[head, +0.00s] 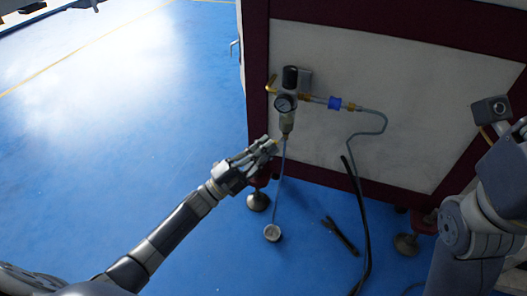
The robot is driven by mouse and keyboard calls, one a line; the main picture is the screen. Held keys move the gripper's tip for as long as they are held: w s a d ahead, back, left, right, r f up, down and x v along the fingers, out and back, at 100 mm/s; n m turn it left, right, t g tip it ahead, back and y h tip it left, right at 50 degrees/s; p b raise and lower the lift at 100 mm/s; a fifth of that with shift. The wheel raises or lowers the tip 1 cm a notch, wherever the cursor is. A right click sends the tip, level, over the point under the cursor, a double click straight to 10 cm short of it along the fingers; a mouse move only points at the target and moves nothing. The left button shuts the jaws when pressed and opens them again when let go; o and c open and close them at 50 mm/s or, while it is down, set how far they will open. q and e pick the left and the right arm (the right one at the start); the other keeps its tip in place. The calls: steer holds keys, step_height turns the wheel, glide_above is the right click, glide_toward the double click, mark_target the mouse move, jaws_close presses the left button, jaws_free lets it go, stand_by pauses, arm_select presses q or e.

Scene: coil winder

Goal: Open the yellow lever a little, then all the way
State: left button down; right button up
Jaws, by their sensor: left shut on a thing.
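A thin tube runs down to a round gauge-like piece (272,232) on the blue floor. A black cable (355,200) and a dark tool (341,236) are nearby. The left floor is clear.

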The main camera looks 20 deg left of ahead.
arm_select(q)
steer(key=c, duration=1.7)
jaws_free()
steer(key=shift+o, duration=0.2)
steer(key=shift+f, duration=0.1)
steer(key=v, duration=1.2)
